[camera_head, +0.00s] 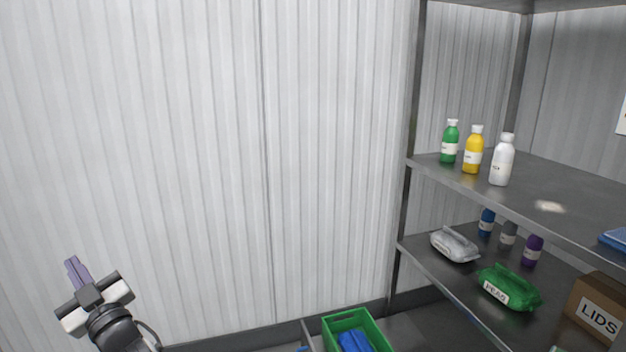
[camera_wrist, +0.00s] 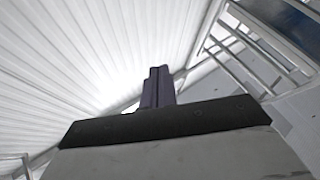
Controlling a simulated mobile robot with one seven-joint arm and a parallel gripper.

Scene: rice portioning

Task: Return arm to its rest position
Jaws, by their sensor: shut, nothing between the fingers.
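My gripper (camera_head: 76,268) shows at the lower left of the head view, in front of the pale ribbed wall. Its two purple fingers are pressed together with nothing between them, and they point up and slightly left. In the wrist view the shut fingers (camera_wrist: 157,87) stand up from the dark gripper body, with ribbed wall behind them. Nothing touches the gripper in either view. Most of my arm is out of view below the frame.
A metal shelf unit (camera_head: 590,184) stands at the right with bottles, bags and a box marked LIDS (camera_head: 597,308). A green crate (camera_head: 349,318) with blue contents sits at the bottom middle. The space between my gripper and the shelves looks clear.

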